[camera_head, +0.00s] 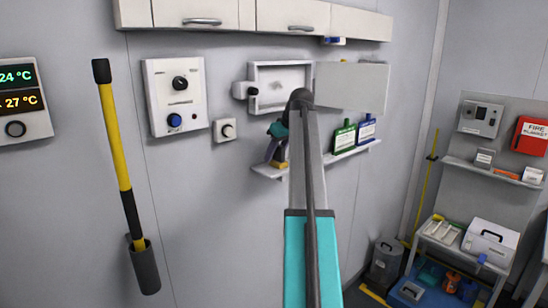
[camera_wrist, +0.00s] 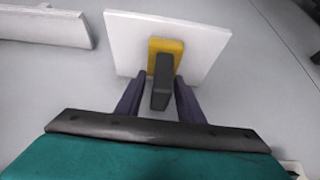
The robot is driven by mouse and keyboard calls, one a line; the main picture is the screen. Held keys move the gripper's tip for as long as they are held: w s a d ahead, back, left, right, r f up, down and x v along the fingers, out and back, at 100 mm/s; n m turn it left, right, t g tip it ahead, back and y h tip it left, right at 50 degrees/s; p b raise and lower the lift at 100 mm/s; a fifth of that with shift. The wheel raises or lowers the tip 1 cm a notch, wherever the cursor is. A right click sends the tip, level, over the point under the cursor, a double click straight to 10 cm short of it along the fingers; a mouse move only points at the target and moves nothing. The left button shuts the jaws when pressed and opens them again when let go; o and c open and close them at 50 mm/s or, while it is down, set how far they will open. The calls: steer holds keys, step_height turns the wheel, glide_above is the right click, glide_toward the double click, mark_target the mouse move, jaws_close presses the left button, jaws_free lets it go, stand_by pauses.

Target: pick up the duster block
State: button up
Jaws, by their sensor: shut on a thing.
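The duster block is yellow with a dark grey upright part (camera_wrist: 161,85). In the wrist view it stands between the two dark fingers of my gripper (camera_wrist: 160,100), in front of a pale flat surface (camera_wrist: 122,38). My gripper is shut on the dark part. My arm hides part of that shelf. I cannot tell whether the block touches the shelf.
A green bottle (camera_head: 344,138) and a blue bottle (camera_head: 367,129) stand on the shelf to the right. An open wall box (camera_head: 282,78) with its door (camera_head: 351,86) is above. A yellow-handled pole (camera_head: 118,150) hangs left. Cabinets (camera_head: 290,17) run along the top.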

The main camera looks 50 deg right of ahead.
steer(key=shift+r+b, duration=0.95)
steer(key=shift+r, duration=0.75)
steer(key=s+a+b, duration=0.2)
steer(key=s+a, duration=0.1)
steer(key=s, duration=0.4)
steer(key=s+a+r+b, duration=0.1)
steer(key=s+a+b, duration=0.1)
steer(key=s, duration=0.6)
steer(key=shift+a+r+b, duration=0.25)
steer(key=shift+a+b, duration=0.1)
steer(key=shift+a, duration=0.05)
steer(key=shift+o, duration=1.2)
steer(key=shift+c, duration=0.5)
